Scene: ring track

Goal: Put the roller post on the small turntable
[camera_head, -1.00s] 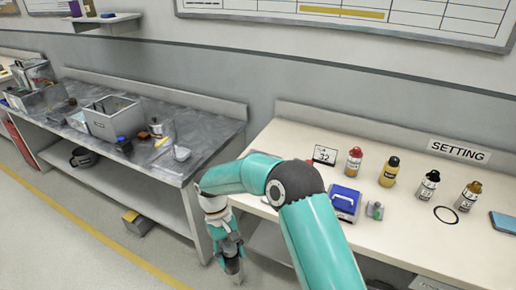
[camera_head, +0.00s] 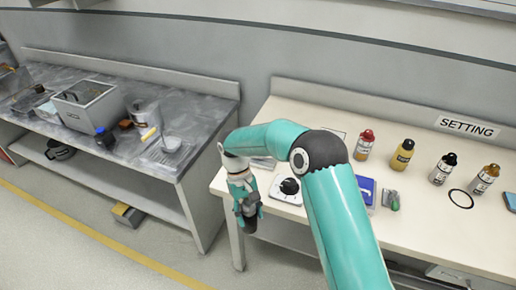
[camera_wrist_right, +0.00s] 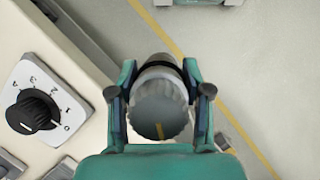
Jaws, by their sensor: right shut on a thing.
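My right gripper (camera_head: 247,212) points down in front of the cream bench's left end. In the right wrist view, the gripper (camera_wrist_right: 160,78) is shut on a grey, ribbed cylindrical thing with a flat, shiny end, which looks like the roller post (camera_wrist_right: 158,118). It is held clear of the bench, over the floor. In the head view the post is dark and mostly hidden by the fingers. I cannot clearly identify the small turntable in either view. My left gripper is not in view.
A white dial plate with a black knob (camera_head: 290,186) lies near the cream bench's (camera_head: 420,232) left front; it also shows in the wrist view (camera_wrist_right: 35,112). A blue-topped box (camera_head: 366,188) and several bottles stand farther right. A grey bench (camera_head: 205,135) holds a grey bin (camera_head: 88,105).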

